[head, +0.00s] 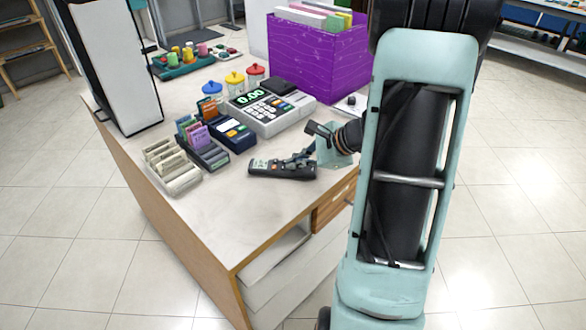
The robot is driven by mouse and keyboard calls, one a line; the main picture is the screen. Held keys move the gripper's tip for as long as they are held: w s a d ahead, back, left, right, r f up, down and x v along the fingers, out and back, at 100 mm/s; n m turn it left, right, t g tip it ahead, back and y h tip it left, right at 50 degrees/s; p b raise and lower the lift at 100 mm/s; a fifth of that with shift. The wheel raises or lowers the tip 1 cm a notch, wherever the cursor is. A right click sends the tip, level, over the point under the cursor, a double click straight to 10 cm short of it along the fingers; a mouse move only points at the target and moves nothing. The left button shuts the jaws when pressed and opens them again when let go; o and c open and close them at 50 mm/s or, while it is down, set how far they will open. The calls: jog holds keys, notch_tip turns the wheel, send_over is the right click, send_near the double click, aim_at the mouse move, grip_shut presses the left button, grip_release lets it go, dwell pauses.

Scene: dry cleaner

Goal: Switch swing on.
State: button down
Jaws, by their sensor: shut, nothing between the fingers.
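A dark remote control (270,169) with several small buttons lies flat on the white counter (225,215), near its front right part. No control marked "swing" can be read at this size. My gripper (292,159) reaches in from the right, low over the right half of the remote. Its fingers are shut and empty, pointing left and down. They hide part of the remote's upper right side. I cannot tell whether the fingertips touch a button.
Card racks (172,170) stand to the left. A purple box (305,55) of folders is at the back right. The counter's front left is clear.

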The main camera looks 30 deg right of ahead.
aim_at(295, 170)
jog(key=shift+r+p, duration=0.45)
jog(key=shift+r, duration=0.35)
notch_tip(295, 170, up, 5)
jog(key=p, duration=0.3)
jog(key=shift+p, duration=0.35)
dwell(0.5)
